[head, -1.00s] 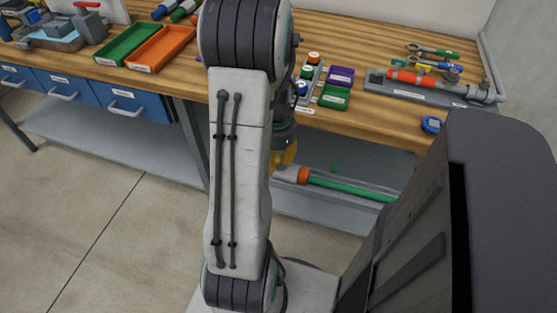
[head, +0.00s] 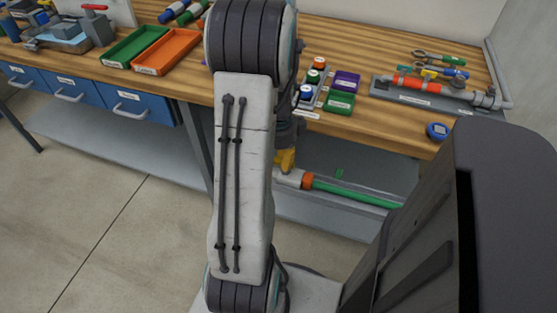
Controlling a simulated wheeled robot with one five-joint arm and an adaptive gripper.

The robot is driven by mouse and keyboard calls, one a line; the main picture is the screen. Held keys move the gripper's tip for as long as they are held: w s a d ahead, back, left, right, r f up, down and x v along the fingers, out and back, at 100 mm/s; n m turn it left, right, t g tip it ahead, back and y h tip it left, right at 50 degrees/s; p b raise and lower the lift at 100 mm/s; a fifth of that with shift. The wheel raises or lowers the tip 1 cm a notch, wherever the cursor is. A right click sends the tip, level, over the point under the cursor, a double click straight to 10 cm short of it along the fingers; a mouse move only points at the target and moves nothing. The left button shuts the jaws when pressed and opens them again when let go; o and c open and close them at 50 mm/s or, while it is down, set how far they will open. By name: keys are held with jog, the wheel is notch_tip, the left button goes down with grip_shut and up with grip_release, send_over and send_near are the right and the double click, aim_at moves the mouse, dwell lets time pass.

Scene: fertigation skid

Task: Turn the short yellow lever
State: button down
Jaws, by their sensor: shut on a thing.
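My gripper (head: 285,143) is a dark shape at the lower end of my arm, just below the front edge of the workbench. It is shut on the short yellow lever (head: 286,160), which shows right under it. The lever stands above a grey fitting (head: 289,178) at the left end of a pipe with an orange collar and a green length (head: 350,194). My own arm hides part of the gripper, and its fingers are hard to make out one by one.
The wooden workbench (head: 398,131) overhangs this pipe. On it are green (head: 138,46) and orange trays (head: 166,52), small bottles (head: 313,76), and an orange pipe assembly (head: 420,86). Blue drawers (head: 141,107) hang at the left. The floor at front left is clear.

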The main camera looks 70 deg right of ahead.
jog(key=shift+f+m, duration=0.1)
jog(key=shift+m, duration=0.4)
jog(key=c, duration=0.9)
grip_release()
jog(key=shift+d, duration=0.1)
notch_tip(320, 180, up, 12)
jog(key=shift+r, duration=0.1)
jog(key=shift+w, duration=0.1)
dwell(0.5)
